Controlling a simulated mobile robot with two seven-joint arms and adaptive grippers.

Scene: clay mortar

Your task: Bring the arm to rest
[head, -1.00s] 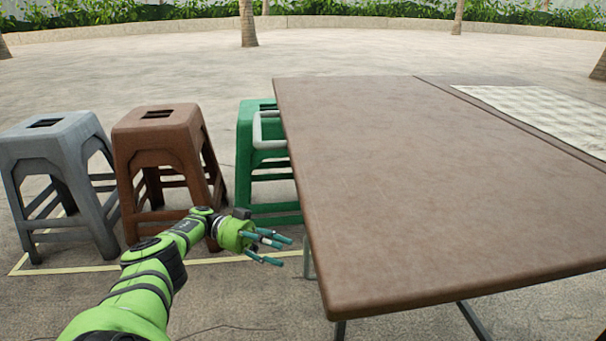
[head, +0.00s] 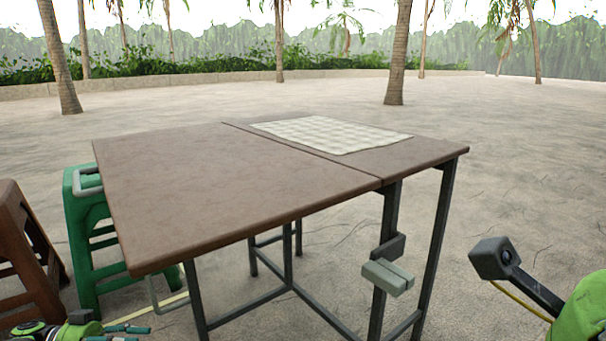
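My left gripper (head: 140,333) is at the bottom left corner, low beside the table's left end and near the green stool. Its teal fingers are apart, with nothing visible between them; the lower finger is cut by the frame edge. On the right, a green rounded part of my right arm (head: 585,312) comes in at the edge. My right gripper is out of frame. The brown table (head: 220,190) stands between the arms, and neither arm touches it. No mortar shows.
A pale checked cloth (head: 330,133) lies on the table's far part. A green stool (head: 88,240) and a brown stool (head: 22,250) stand at left. A grey block (head: 495,258) on a dark rod stands by the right arm. Open paving lies right and behind.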

